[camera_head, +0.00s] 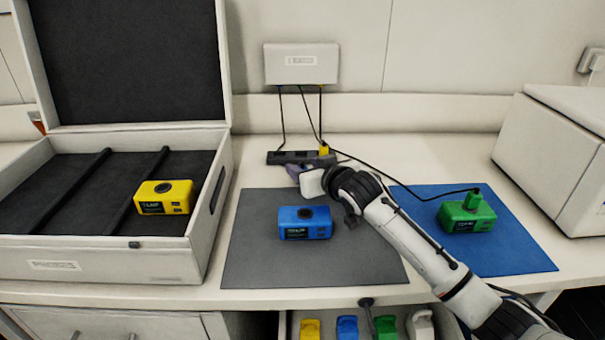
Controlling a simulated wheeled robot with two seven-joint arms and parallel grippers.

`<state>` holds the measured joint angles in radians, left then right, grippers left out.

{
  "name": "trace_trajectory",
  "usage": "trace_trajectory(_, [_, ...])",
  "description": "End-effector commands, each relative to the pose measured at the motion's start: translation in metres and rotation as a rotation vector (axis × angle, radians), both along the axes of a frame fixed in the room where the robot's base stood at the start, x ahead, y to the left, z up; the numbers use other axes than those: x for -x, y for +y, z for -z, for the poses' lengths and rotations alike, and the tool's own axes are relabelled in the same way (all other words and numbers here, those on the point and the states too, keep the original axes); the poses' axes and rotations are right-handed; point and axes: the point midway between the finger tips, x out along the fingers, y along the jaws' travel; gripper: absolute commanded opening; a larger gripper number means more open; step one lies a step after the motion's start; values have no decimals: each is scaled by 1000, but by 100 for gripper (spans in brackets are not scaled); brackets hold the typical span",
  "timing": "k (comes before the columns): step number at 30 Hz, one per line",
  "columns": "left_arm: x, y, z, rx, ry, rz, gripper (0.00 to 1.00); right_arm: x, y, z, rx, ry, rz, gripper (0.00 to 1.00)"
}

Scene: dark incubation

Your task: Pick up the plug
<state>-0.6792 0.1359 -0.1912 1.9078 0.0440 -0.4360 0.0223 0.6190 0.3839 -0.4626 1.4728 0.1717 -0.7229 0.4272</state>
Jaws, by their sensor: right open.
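A dark socket strip (287,157) lies at the back of the counter, with a yellow plug (324,150) at its right end. My right gripper (297,173) is at the front edge of the strip, left of and below the yellow plug. Its fingers are mostly hidden behind its white wrist, and I see nothing held in it. A green plug (474,199) stands on the green device (466,214), with a black cable running from it towards the strip. My left gripper is out of view.
A blue device (305,223) sits on the grey mat (260,265). A yellow device (164,197) lies in the open case (206,205) at left. The green device is on the blue mat (515,255). A wall box (301,63) has hanging cables. A drawer below holds several coloured items.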

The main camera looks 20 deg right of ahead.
Motion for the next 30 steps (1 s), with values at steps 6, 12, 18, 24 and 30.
trace_trajectory(6, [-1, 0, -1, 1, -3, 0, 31, -1, 0, 0, 0, -1, -1, 46])
trace_trajectory(12, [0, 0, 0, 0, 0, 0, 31, 0, 0, 0, 0, -1, 0, 12])
trace_trajectory(18, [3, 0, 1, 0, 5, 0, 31, 0, 0, -1, 0, -1, 0, 0])
trace_trajectory(24, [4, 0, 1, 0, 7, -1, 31, 0, 0, -3, 0, -2, 0, 0])
trace_trajectory(30, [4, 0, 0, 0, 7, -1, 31, -1, 0, -32, -2, -7, 0, 0])
